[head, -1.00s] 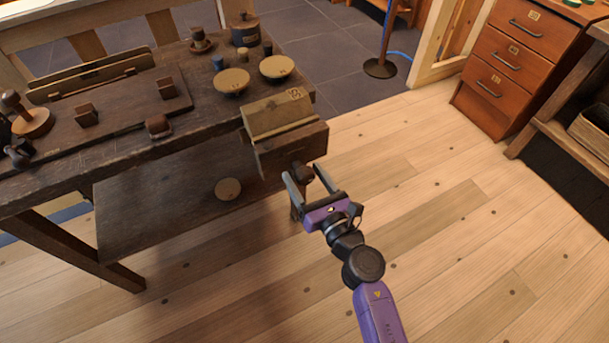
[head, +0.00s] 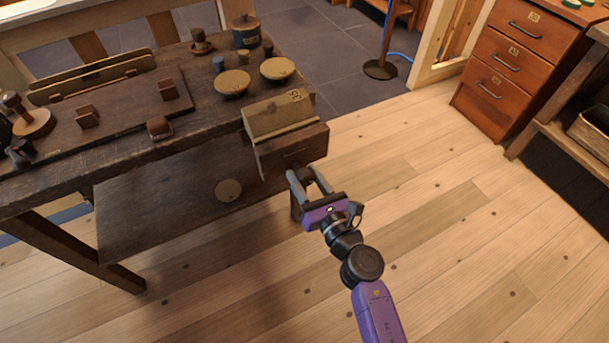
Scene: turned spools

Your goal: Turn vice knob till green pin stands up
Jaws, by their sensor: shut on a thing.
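The wooden vice (head: 292,153) sits at the right end of the dark workbench, with a pale block on top marked with a dark symbol. My gripper (head: 302,172) is at the vice's front face, its two grey fingers shut on the vice knob. The knob is almost wholly hidden between and behind the fingers. I cannot make out a green pin on the vice, so its angle cannot be told.
The workbench (head: 120,137) carries two round tan dishes (head: 233,82), a lidded pot (head: 246,33), small turned pieces and a board with wooden blocks. A lower shelf holds a round disc (head: 228,189). A drawer cabinet (head: 515,60) stands at right. The floor (head: 450,230) between is clear.

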